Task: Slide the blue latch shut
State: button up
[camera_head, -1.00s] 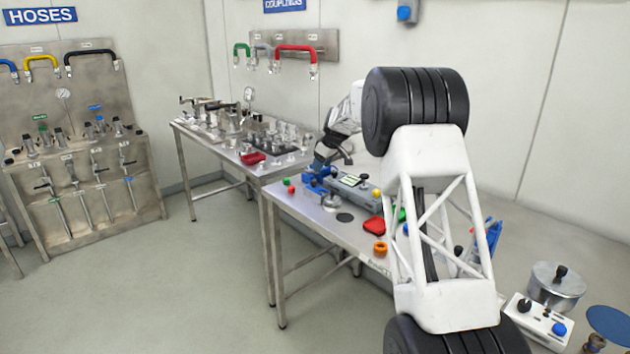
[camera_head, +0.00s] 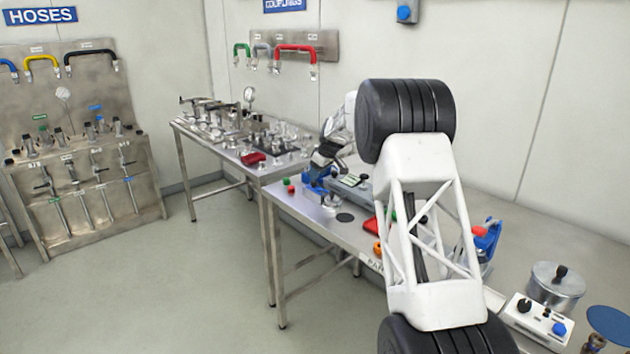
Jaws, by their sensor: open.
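A blue part (camera_head: 316,179), likely the latch, is on the steel bench near its far left end, at one end of a long grey-green unit (camera_head: 352,181). It is small, and I cannot tell how far its slide stands from shut. My gripper (camera_head: 322,166) is open, right at or just above the blue part, and partly covers it. Its fingertips are too small to tell touching from apart. My white arm covers the right part of the bench.
Red and green buttons (camera_head: 289,187) sit at the bench's left edge. A dark disc (camera_head: 345,217), a red piece (camera_head: 370,227) and an orange ring (camera_head: 377,247) lie nearer. A blue device with a red top (camera_head: 487,245) and a metal pot (camera_head: 556,284) stand right.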

jog(key=shift+x, duration=1.95)
jog(key=shift+c, duration=0.4)
grip_shut()
